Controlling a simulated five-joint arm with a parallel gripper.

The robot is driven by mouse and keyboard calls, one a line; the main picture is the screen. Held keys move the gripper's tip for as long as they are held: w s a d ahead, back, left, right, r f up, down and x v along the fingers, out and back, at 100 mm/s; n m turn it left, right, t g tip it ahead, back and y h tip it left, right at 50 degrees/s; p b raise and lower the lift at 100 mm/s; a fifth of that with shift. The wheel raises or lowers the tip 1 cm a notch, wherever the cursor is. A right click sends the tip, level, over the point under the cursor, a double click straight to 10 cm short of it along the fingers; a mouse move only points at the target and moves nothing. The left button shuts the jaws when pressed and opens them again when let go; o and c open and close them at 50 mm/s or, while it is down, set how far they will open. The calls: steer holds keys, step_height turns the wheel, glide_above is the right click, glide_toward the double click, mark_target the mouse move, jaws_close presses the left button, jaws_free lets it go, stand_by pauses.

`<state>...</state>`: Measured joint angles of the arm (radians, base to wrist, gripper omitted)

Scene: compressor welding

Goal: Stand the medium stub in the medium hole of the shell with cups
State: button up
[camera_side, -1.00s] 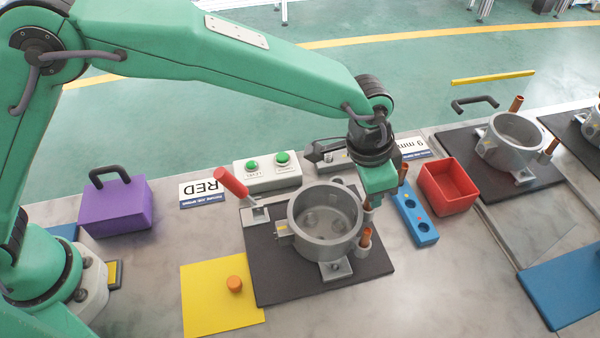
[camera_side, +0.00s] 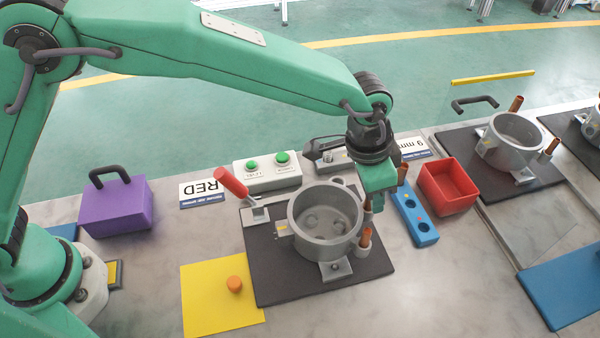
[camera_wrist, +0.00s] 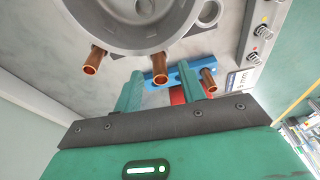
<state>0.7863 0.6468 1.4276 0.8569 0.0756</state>
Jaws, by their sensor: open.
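The grey shell with cups (camera_side: 325,225) stands on a dark mat. One copper stub (camera_side: 365,238) stands upright at its front right side. My gripper (camera_side: 374,205) is low at the shell's right side, pointing down. In the wrist view, my gripper (camera_wrist: 160,88) is open, and a copper stub (camera_wrist: 159,70) stands by the shell wall (camera_wrist: 130,42) between its fingers. Another stub (camera_wrist: 95,60) is to the left along the wall. A third stub (camera_wrist: 208,78) is in the blue block (camera_wrist: 174,76). I cannot tell which stub is the medium one.
The blue block (camera_side: 416,222) with holes and a red bin (camera_side: 447,187) are right of the mat. A red-handled clamp (camera_side: 232,183) and green-button box (camera_side: 267,176) stand behind left. A yellow sheet (camera_side: 215,300) holds an orange cap (camera_side: 234,284). The front table is clear.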

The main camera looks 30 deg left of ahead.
mark_target(361, 202)
step_height(361, 202, up, 7)
steer(key=s+a, duration=0.1)
steer(key=shift+f, duration=0.2)
stand_by(0.4)
steer(key=shift+a, duration=0.1)
steer(key=s+a+r+n+t, duration=0.15)
steer(key=a+r, duration=0.35)
steer(key=a, duration=0.7)
steer(key=s+a+r+n+t, duration=0.1)
steer(key=a+r+n, duration=0.3)
steer(key=a, duration=0.7)
steer(key=s+a+f+n+t+y, duration=0.1)
steer(key=s+a+n, duration=0.3)
steer(key=s+a, duration=1.1)
steer(key=shift+a+f+y, duration=0.3)
steer(key=shift+a, duration=0.7)
